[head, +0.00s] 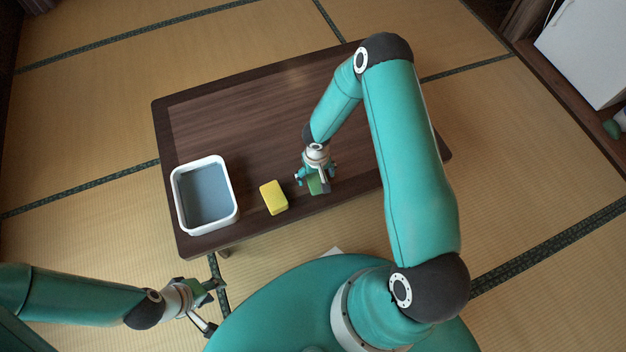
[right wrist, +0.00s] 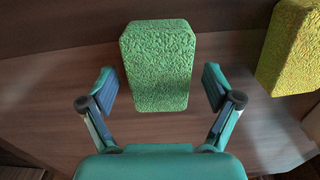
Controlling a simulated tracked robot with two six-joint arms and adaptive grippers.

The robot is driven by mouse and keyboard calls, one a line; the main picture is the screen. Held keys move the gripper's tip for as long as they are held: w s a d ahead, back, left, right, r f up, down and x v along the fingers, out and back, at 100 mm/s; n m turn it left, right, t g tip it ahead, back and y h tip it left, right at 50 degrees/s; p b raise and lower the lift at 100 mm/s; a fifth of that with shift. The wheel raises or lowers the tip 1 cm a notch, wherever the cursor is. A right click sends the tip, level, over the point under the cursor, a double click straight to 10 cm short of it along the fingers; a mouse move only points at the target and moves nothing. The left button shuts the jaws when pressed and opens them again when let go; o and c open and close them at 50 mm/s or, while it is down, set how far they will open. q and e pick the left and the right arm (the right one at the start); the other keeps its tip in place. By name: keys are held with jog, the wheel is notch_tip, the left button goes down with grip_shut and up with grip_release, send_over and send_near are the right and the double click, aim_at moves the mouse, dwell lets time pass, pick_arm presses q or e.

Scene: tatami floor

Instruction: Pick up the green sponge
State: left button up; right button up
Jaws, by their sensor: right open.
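The green sponge (right wrist: 158,65) is in the right wrist view, upper middle, lying on the wooden table. It also shows in the head view (head: 315,185), partly hidden under my right gripper. My right gripper (right wrist: 160,88) is open, with one finger on each side of the sponge's near part. A gap shows between each finger and the sponge. In the head view my right gripper (head: 315,178) points down over the table near its front edge. My left gripper (head: 213,305) is off the table at the lower left; its fingers look apart, with nothing visible between them.
A yellow sponge (head: 273,197) lies to the left of the green one, also at the right edge of the wrist view (right wrist: 292,45). A white tub (head: 234,198) with a blue-grey inside stands at the table's left end. The back of the dark table (head: 260,100) is clear.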

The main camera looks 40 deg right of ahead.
aim_at(316, 176)
jog(key=shift+f, duration=0.2)
jog(key=c, duration=0.8)
notch_tip(316, 176, up, 20)
jog(key=p, duration=0.5)
jog(key=shift+c, duration=0.2)
